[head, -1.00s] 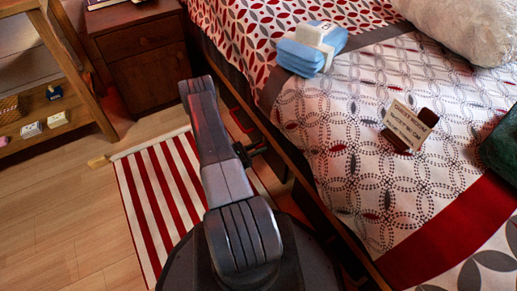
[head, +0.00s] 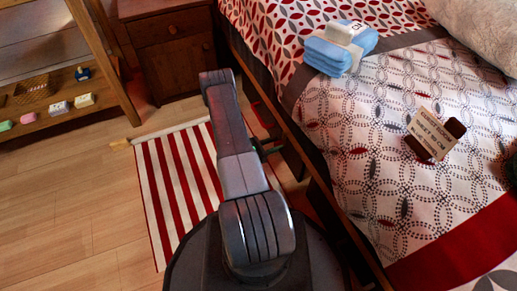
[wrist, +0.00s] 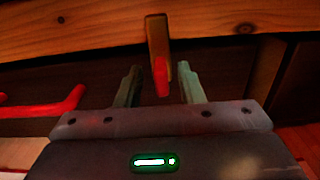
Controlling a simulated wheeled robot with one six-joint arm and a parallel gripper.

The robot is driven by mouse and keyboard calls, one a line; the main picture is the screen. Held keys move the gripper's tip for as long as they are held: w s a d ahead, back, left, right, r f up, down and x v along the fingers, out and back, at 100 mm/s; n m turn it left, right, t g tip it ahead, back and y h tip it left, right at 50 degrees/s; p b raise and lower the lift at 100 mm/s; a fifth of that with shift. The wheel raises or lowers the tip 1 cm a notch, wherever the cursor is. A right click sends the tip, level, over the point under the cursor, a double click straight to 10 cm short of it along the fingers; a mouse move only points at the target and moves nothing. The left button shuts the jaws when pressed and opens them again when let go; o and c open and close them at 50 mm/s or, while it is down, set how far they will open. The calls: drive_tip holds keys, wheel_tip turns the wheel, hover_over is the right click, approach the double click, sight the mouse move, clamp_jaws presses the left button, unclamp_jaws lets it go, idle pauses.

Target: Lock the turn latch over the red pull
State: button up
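In the wrist view a short wooden turn latch (wrist: 155,36) with a red lower end hangs roughly upright on the bed's wooden rail, in front of a dark panel. A red pull (wrist: 45,113), a bar with a bent end, lies lower left of it. My gripper (wrist: 160,82) is open and empty. Its two fingers appear on either side of the latch's red end; I cannot tell whether they touch it. In the head view my gripper (head: 270,148) is at the bed's side, mostly hidden by my arm, and the latch cannot be made out.
The bed rail (head: 304,157) runs close along my right. A red-and-white striped rug (head: 172,185) lies on the floor, left of my arm. A nightstand (head: 170,50) and a wooden shelf (head: 112,70) stand ahead. Folded blue towels (head: 328,58) and a card (head: 432,133) lie on the bed.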

drive_tip(key=p+v, duration=0.3)
drive_tip(key=v, duration=0.9)
drive_tip(key=shift+s+a, duration=0.2)
drive_tip(key=shift+a, duration=0.15)
drive_tip(key=shift+d, duration=0.1)
drive_tip(key=b+x, duration=0.3)
drive_tip(key=x, duration=1)
drive_tip(key=shift+w+d+b, duration=0.2)
drive_tip(key=shift+d+b, duration=0.1)
drive_tip(key=p+v, duration=0.4)
drive_tip(key=v, duration=1)
drive_tip(key=b+x, duration=0.4)
drive_tip(key=x, duration=0.9)
drive_tip(key=shift+w+d, duration=0.1)
drive_tip(key=shift+d, duration=0.45)
drive_tip(key=shift+s+n, duration=0.2)
drive_tip(key=shift+n, duration=0.6)
